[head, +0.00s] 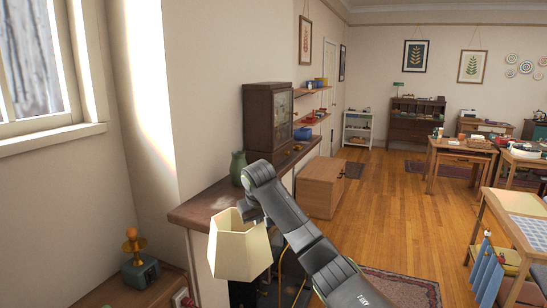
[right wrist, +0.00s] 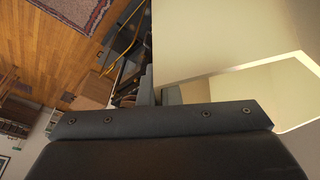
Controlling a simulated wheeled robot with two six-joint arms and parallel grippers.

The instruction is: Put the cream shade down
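The cream shade (head: 239,248) is a faceted, open-topped lampshade, held in the air in front of the mantel. My right gripper (head: 254,217) is at the shade's upper rim and appears shut on its wall. In the right wrist view the cream shade (right wrist: 205,45) fills the right side, with its open rim facing the camera and a dark finger (right wrist: 148,88) against its wall. The far finger is mostly hidden. My left gripper is not in view.
A wooden mantel (head: 200,208) with a green vase (head: 238,168) and a dark cabinet (head: 268,122) lies just behind the shade. A low wooden surface (head: 110,294) at lower left bears a grey-teal object with an orange top (head: 136,262). Open floor (head: 385,205) lies to the right.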

